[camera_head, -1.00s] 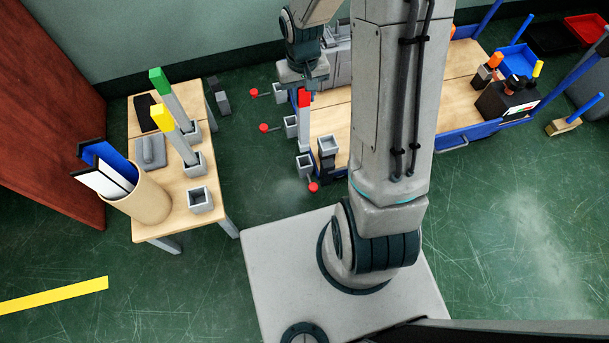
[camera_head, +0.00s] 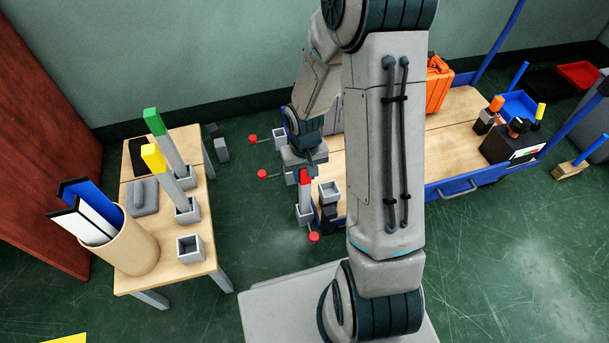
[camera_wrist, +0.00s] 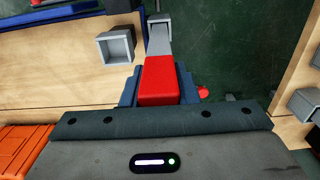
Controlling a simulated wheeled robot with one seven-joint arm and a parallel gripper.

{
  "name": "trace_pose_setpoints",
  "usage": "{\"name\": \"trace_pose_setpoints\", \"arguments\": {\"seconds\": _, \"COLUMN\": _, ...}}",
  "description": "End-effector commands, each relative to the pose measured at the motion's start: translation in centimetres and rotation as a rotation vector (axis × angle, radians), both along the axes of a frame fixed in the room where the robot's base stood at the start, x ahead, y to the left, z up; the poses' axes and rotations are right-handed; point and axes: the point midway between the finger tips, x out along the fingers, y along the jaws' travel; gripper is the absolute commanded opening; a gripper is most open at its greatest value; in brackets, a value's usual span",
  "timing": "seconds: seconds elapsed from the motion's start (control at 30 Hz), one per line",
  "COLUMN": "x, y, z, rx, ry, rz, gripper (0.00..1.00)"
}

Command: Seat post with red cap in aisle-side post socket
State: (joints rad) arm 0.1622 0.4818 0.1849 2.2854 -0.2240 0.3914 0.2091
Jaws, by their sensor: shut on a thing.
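The post with the red cap (camera_head: 305,177) has a grey shaft and stands roughly upright at the near left corner of the cart. My gripper (camera_head: 303,160) is shut on it at the cap, from above. In the wrist view the red cap (camera_wrist: 158,80) sits between my fingers, with the grey shaft (camera_wrist: 158,40) beyond it. The shaft's lower end meets a grey post socket (camera_head: 305,215) on the cart's end; I cannot tell how deep it sits. Another grey socket (camera_head: 279,137) shows farther back along that end.
A grey square cup (camera_head: 330,192) stands close right of the post; it also shows in the wrist view (camera_wrist: 115,47). Red knobs (camera_head: 314,237) stick out from the cart's end. The side table (camera_head: 140,275) at left holds green- and yellow-capped posts and an empty socket (camera_head: 190,248).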

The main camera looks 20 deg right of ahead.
Motion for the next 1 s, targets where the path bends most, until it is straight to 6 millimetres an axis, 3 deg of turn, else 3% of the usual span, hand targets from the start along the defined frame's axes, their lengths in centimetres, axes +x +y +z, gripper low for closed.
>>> {"name": "trace_pose_setpoints", "arguments": {"seconds": 0.3, "x": 0.0, "y": 0.0, "z": -0.3, "rx": 0.0, "ry": -0.002, "rz": 0.0, "gripper": 0.0}}
{"name": "trace_pose_setpoints", "arguments": {"seconds": 0.33, "x": 0.0, "y": 0.0, "z": -0.3, "rx": 0.0, "ry": -0.001, "rz": 0.0, "gripper": 0.3}}
{"name": "trace_pose_setpoints", "arguments": {"seconds": 0.4, "x": 0.0, "y": 0.0, "z": -0.2, "rx": 0.0, "ry": -0.001, "rz": 0.0, "gripper": 0.49}}
{"name": "trace_pose_setpoints", "arguments": {"seconds": 0.77, "x": 0.0, "y": 0.0, "z": 0.2, "rx": 0.0, "ry": -0.002, "rz": -0.001, "gripper": 0.49}}
{"name": "trace_pose_setpoints", "arguments": {"seconds": 1.0, "x": 0.1, "y": 0.0, "z": 4.7, "rx": -0.001, "ry": -0.006, "rz": -0.002, "gripper": 0.49}}
